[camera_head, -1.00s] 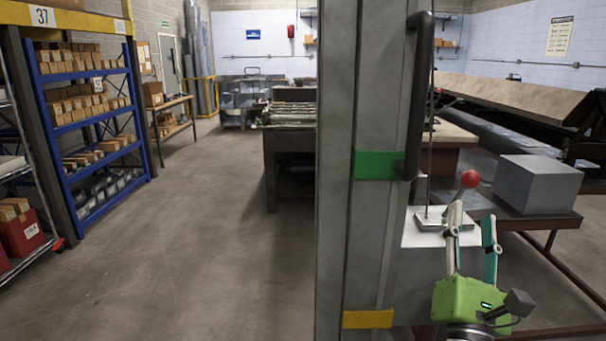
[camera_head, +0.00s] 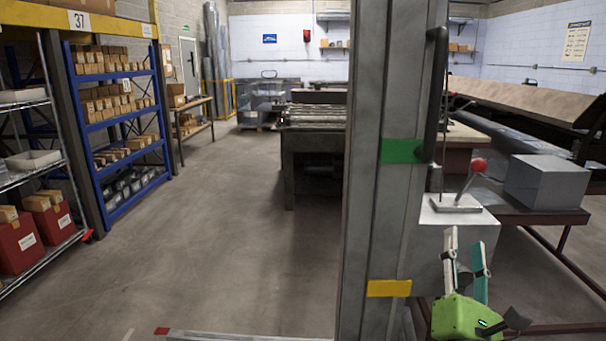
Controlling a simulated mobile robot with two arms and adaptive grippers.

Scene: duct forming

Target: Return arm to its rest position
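My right gripper (camera_head: 466,264) shows at the lower right, with a green body and two upright fingers. The fingers are apart and nothing is between them. It stands in front of the grey box-like base that carries a lever with a red knob (camera_head: 479,165); the fingertips are below the lever's plate and look clear of it. My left gripper is not in view.
A tall grey post (camera_head: 378,170) with green and yellow bands fills the middle. A grey metal block (camera_head: 547,181) sits on the table at right. A blue shelf (camera_head: 118,120) with boxes stands left. The floor (camera_head: 235,240) between is mostly clear.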

